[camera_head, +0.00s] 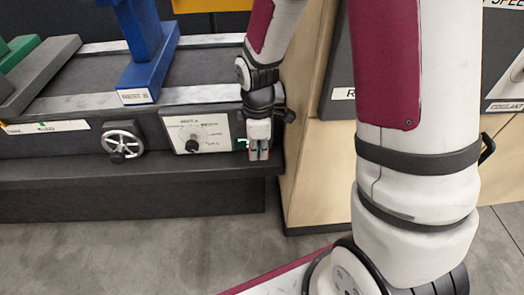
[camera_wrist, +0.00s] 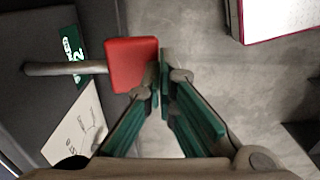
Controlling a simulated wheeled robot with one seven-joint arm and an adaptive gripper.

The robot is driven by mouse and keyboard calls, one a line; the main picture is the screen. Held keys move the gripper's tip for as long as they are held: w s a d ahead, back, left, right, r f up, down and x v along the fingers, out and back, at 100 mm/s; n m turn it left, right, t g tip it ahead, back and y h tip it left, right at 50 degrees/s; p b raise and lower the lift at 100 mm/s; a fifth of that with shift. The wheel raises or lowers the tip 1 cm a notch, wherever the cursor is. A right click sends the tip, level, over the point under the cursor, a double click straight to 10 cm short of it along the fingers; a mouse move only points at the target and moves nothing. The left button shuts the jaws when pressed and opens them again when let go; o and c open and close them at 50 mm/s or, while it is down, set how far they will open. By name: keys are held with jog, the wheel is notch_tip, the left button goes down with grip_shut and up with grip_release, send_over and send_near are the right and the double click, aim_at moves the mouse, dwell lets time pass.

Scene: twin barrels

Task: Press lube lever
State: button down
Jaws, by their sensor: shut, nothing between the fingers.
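The lever shows in the wrist view as a red block-shaped handle (camera_wrist: 132,64) on a grey rod (camera_wrist: 55,69). The rod runs left to the dark machine front, beside a green label (camera_wrist: 70,45). My gripper (camera_wrist: 163,57) is shut and empty, its fingertips just right of the red handle. They look very close to it; I cannot tell whether they touch. In the head view my gripper (camera_head: 258,157) points down at the right end of the machine front, and the green label (camera_head: 242,144) shows just left of it. The lever is mostly hidden there.
A white dial panel (camera_head: 194,133) and a handwheel (camera_head: 122,140) sit left of my gripper. A dark ledge (camera_head: 130,175) runs below them. A beige cabinet (camera_head: 308,120) stands close on the right. Grey floor (camera_head: 130,250) lies open in front.

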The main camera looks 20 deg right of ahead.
jog(key=s+a+r+p, duration=0.1)
jog(key=s+r, duration=0.3)
jog(key=r, duration=0.6)
jog(key=shift+a+r+p, duration=0.15)
jog(key=shift+r+p, duration=0.2)
jog(key=shift+p, duration=0.45)
dwell(1.0)
